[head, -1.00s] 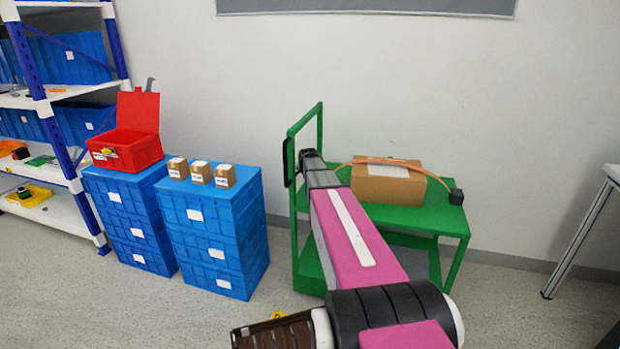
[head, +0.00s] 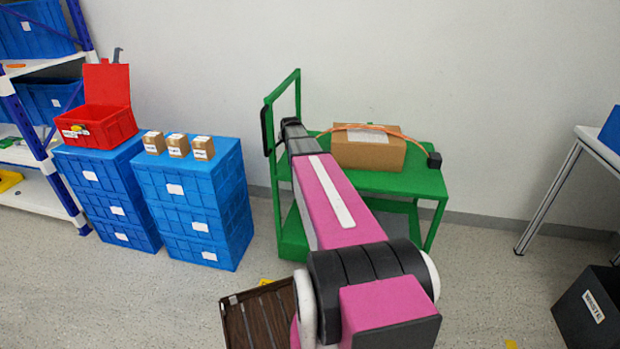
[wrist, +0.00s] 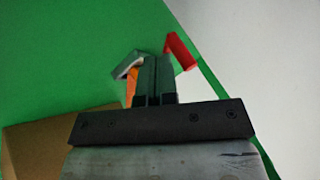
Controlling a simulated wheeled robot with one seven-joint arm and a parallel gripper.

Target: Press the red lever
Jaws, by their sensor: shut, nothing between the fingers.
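The red lever (wrist: 180,51) shows in the wrist view as a short, tilted red bar near the top middle. My gripper (wrist: 154,60) has its two dark fingers together, shut and empty. Its tips are just left of the red lever and a little below its upper end; I cannot tell whether they touch. In the head view my arm reaches toward the green cart (head: 405,184), and my gripper and the lever are hidden there.
A cardboard box (head: 368,152) with an orange strap sits on the cart; it also shows in the wrist view (wrist: 40,140). A small black block (head: 434,160) sits at the cart's right corner. Blue crates (head: 195,210) stand left; a dark waste bin (head: 590,310) stands right.

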